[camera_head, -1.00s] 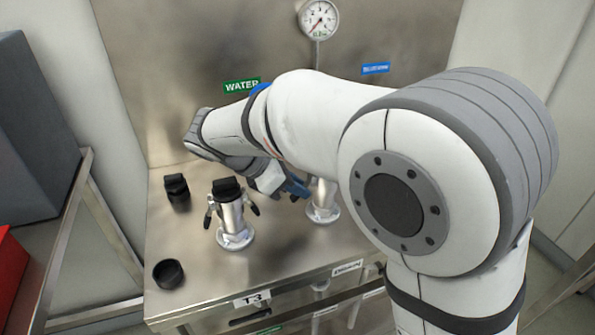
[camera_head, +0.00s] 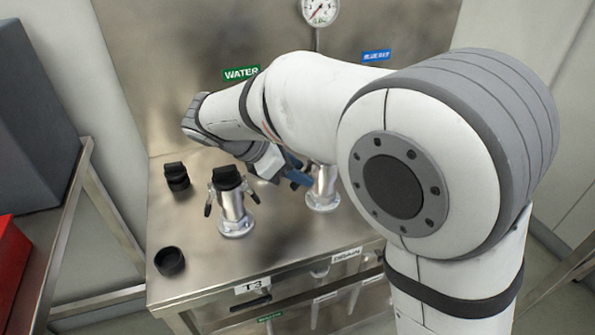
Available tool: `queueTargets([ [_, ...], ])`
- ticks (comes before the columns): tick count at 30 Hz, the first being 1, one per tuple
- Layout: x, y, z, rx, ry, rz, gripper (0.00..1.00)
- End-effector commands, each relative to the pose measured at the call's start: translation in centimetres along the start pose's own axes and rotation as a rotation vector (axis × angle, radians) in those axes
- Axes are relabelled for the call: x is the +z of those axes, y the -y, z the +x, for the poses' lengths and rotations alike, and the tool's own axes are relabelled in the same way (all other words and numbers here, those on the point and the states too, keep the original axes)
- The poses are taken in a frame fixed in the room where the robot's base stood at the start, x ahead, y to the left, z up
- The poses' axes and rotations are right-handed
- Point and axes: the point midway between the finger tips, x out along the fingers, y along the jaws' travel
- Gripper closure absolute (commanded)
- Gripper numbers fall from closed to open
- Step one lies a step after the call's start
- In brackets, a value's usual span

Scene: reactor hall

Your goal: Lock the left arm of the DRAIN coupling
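Two metal couplings stand on the steel bench. The left coupling (camera_head: 233,213) wears a black cap, and a dark-handled lever arm hangs at each side of it. The right coupling (camera_head: 323,190) stands above the front-edge label that appears to read DRAIN (camera_head: 347,255); its top and lever arms are hidden behind my arm. My gripper (camera_head: 299,180) is small and partly hidden under my wrist. Its blue finger part is between the couplings, close to the left side of the right one. I cannot tell whether it touches, or whether the fingers are open.
A loose black cap (camera_head: 169,262) lies at the bench's front left, and another black fitting (camera_head: 176,177) stands behind it. A pressure gauge (camera_head: 320,10) and WATER label (camera_head: 241,74) are on the back panel. The bench's front left is otherwise clear.

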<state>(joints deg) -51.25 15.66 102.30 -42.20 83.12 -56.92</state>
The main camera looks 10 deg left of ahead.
Motion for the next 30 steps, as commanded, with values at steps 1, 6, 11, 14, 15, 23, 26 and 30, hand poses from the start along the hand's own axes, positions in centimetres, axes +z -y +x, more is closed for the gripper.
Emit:
queueTargets([
  [1, 0.8, 0.0, -0.8, 0.002, -0.001, 0.003, 0.6],
  [6, 3.2, -0.1, -3.2, 0.003, -0.002, 0.003, 0.6],
  [11, 5.2, -0.1, -5.1, 0.002, -0.001, 0.003, 0.6],
  [14, 5.9, 0.0, -5.8, 0.001, -0.001, 0.002, 0.6],
  [15, 6.1, -0.1, -6.0, 0.001, -0.001, 0.002, 0.6],
  [23, 6.4, 0.0, -6.3, -0.001, 0.0, 0.0, 0.6],
  [26, 6.4, 0.0, -6.3, -0.001, 0.0, 0.001, 0.6],
  [30, 6.4, 0.0, -6.2, -0.001, -0.001, 0.002, 0.6],
])
